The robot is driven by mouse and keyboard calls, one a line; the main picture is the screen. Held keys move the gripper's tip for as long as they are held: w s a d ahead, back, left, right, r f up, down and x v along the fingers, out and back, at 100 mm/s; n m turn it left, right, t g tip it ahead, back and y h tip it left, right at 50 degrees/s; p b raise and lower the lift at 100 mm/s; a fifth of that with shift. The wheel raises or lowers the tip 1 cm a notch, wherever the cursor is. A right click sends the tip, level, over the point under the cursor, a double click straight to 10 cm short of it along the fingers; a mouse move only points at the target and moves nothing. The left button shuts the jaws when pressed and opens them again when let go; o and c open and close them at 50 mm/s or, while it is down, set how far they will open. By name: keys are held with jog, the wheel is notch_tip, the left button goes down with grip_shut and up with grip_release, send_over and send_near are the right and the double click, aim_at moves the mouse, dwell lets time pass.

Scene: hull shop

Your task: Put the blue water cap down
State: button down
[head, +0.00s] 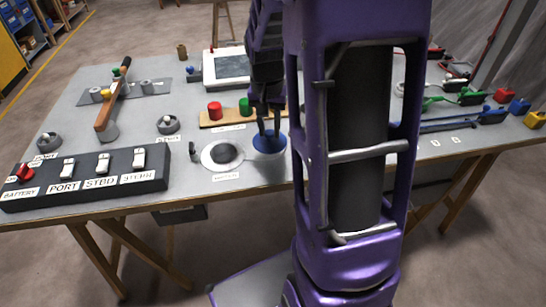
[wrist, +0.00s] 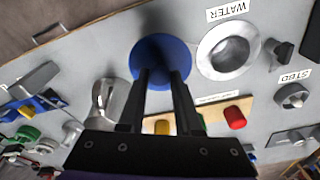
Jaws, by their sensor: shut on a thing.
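The blue water cap (head: 269,143) is a round blue disc at the middle of the table, just right of the round water filler (head: 206,156). My gripper (head: 268,128) is shut on the cap from above. In the wrist view the cap (wrist: 160,45) is at the tips of my gripper (wrist: 165,74), and the filler (wrist: 203,54) with its WATER label is to the right. The filler's opening is uncovered. I cannot tell whether the cap touches the table.
A wooden strip (head: 207,124) with red and green knobs lies behind the filler. A black switch panel (head: 85,194) stands at the front left. A tablet-like screen (head: 229,84) is further back. Bare table (head: 190,192) shows in front of the filler.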

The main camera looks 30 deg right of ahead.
aim_at(269, 144)
notch_tip(269, 144, down, 8)
jog(key=shift+r+b, duration=0.25)
jog(key=shift+b, duration=0.35)
jog(key=shift+f, duration=0.2)
jog(key=c, duration=0.6)
grip_release()
jog(key=shift+r, duration=0.1)
jog(key=r, duration=0.4)
jog(key=r+p, duration=0.1)
jog(key=r, duration=0.3)
jog(key=s+a+r+p, duration=0.1)
jog(key=r, duration=0.3)
jog(key=shift+r, duration=0.1)
